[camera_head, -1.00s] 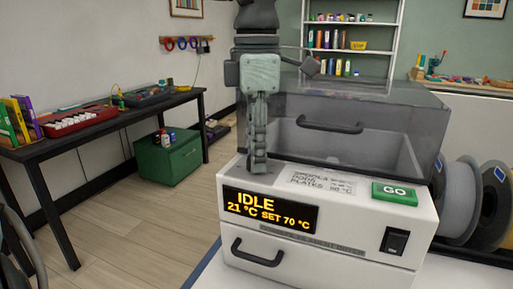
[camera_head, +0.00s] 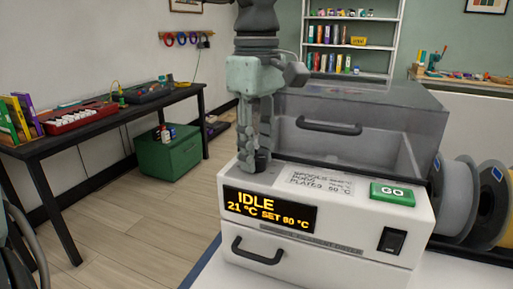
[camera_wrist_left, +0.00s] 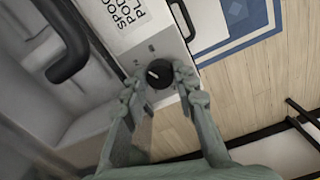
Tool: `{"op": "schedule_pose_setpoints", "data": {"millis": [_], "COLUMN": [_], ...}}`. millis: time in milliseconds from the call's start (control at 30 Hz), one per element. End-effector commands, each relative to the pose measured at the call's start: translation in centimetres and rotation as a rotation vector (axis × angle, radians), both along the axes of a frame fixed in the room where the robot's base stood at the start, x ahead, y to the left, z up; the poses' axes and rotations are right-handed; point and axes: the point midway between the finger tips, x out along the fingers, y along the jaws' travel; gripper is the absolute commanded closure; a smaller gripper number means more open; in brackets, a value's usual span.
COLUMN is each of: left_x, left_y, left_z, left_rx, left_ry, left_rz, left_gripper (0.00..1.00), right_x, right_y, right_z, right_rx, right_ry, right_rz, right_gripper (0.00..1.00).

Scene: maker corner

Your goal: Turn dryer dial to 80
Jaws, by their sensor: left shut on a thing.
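The dryer (camera_head: 330,232) is a white box with a clear grey lid, standing on a table. Its display (camera_head: 270,210) reads IDLE, 21 °C, with a set value that looks like 80 °C, though the first digit could be a 6. My left gripper (camera_head: 254,166) points down at the left of the dryer's top. In the left wrist view, the black round dial (camera_wrist_left: 159,74) with a white pointer mark sits between the fingertips of my left gripper (camera_wrist_left: 158,82), which is shut on it. In the head view the fingers mostly hide the dial. My right gripper is not in view.
A green GO button (camera_head: 393,194) and a black rocker switch (camera_head: 392,241) are on the dryer's right side. A printed label (camera_head: 318,184) lies beside the dial. Filament spools (camera_head: 458,200) stand close on the right. A dark bench (camera_head: 100,128) is at the left.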

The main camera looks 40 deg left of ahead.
Motion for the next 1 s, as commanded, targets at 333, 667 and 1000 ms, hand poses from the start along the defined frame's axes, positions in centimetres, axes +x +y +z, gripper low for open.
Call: {"op": "schedule_pose_setpoints", "data": {"millis": [333,667,1000], "left_x": [0.0,0.0,0.0], "left_y": [0.0,0.0,0.0], "left_z": [0.0,0.0,0.0], "left_rx": [0.000,0.000,0.000], "left_ry": [0.000,0.000,-0.001], "left_rz": [-0.080,-0.085,-0.084], "left_gripper": [1.00,1.00,0.51], "right_x": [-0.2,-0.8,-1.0], "right_y": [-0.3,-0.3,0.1], "right_z": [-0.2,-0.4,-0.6], "right_rx": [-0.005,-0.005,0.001], "right_ry": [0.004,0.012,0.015], "right_rz": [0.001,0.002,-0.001], "right_gripper": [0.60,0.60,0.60]}}
